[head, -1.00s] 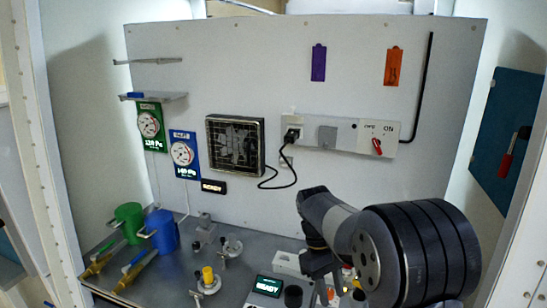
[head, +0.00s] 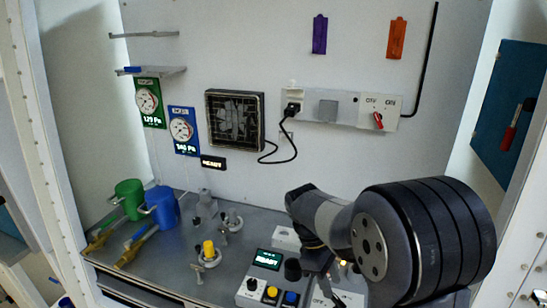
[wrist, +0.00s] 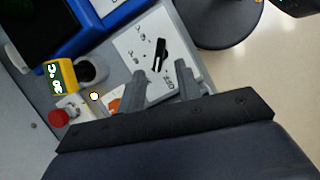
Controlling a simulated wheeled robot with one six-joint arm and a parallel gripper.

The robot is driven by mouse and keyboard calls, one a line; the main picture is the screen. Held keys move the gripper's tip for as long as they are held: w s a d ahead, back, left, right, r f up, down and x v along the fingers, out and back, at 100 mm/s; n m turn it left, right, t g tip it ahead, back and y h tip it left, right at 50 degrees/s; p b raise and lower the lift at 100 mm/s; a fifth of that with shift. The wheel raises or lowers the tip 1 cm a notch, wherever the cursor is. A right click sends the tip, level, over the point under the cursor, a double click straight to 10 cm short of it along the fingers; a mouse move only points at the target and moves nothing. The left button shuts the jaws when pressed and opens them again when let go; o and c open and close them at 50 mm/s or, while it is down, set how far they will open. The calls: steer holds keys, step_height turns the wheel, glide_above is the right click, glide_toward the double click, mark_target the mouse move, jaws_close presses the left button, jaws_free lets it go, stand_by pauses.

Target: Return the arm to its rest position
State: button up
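My arm reaches over the right part of the grey bench in the head view, bent, with its large dark rounded link nearest the camera. My gripper (wrist: 160,68) shows in the wrist view as two grey fingers with a clear gap between them. It is open and nothing is held. Beyond the fingertips is a white panel with a black rotary handle (wrist: 161,54). I cannot tell whether the fingers touch the panel. In the head view my arm hides most of the gripper.
The bench (head: 165,272) carries green (head: 130,199) and blue (head: 163,210) cylinders at left and a control box (head: 265,291) near the front. The wrist view shows a red button (wrist: 58,117) and a yellow label block (wrist: 60,76). The back wall (head: 340,165) stands behind.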

steer(key=v, duration=0.7)
steer(key=s+a+n+t+y+b, duration=0.1)
steer(key=s+a+n+t, duration=0.4)
steer(key=a+n, duration=0.3)
steer(key=s+a+f+n+t+y+b, duration=0.1)
steer(key=s+a+n+t, duration=0.3)
steer(key=a+n, duration=0.4)
steer(key=s+a+n+t+y+b, duration=0.1)
steer(key=s+a+n+t+y, duration=0.1)
steer(key=s+a+n+t, duration=0.3)
steer(key=shift+s+a+f+n+t+y, duration=0.3)
steer(key=shift+s+a+f+n, duration=0.15)
steer(key=shift+a+n, duration=1.95)
steer(key=shift+a+m, duration=0.2)
steer(key=shift+m, duration=0.1)
